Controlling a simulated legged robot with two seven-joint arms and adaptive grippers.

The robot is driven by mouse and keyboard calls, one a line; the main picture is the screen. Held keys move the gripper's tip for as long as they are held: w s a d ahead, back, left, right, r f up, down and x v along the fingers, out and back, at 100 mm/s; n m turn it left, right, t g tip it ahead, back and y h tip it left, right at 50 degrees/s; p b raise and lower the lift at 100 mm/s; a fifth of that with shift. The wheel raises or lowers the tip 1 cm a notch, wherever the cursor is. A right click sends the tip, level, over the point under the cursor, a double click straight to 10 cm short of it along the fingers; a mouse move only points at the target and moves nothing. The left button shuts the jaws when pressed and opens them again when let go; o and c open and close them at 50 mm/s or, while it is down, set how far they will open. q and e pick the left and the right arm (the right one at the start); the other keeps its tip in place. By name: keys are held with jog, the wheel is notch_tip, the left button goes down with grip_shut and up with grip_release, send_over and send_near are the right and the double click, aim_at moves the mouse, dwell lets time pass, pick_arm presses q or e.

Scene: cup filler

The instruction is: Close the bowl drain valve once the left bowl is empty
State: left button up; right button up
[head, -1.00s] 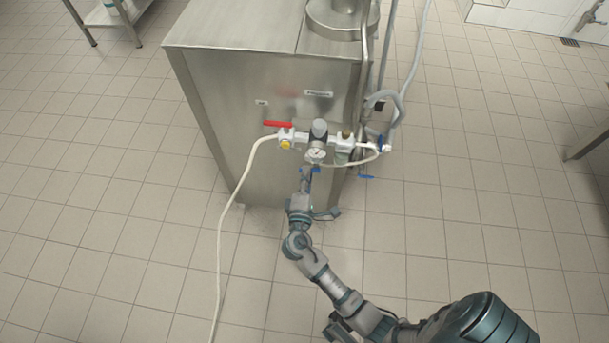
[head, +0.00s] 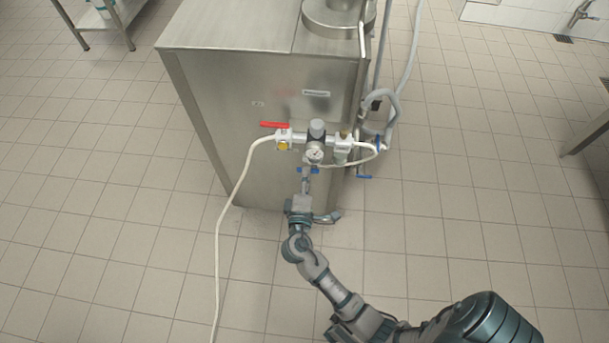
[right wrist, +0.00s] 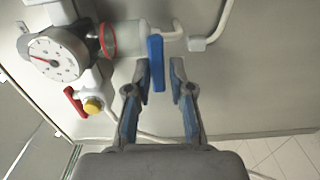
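A blue valve handle (head: 313,171) sits below a pressure gauge (head: 315,153) on the front of a steel machine (head: 270,165). My right gripper (head: 306,181) is right at this handle. In the right wrist view, the blue handle (right wrist: 156,62) stands between the fingertips of my right gripper (right wrist: 161,68), close to the left finger, with a gap to the right one. A second blue handle (head: 364,177) hangs further right. A red lever (head: 274,125) is at upper left. Which handle is the drain valve is not marked legibly. No bowl is visible. My left gripper is out of view.
A white hose (head: 219,240) runs from the left fitting down to the floor. Grey hoses (head: 391,105) run up the machine's right side. The tiled floor (head: 470,190) around is clear. A metal table (head: 125,15) stands at the upper left.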

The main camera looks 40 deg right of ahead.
jog(key=shift+o, duration=1.2)
jog(key=shift+f, duration=0.2)
jog(key=shift+r, duration=0.15)
jog(key=v, duration=1.2)
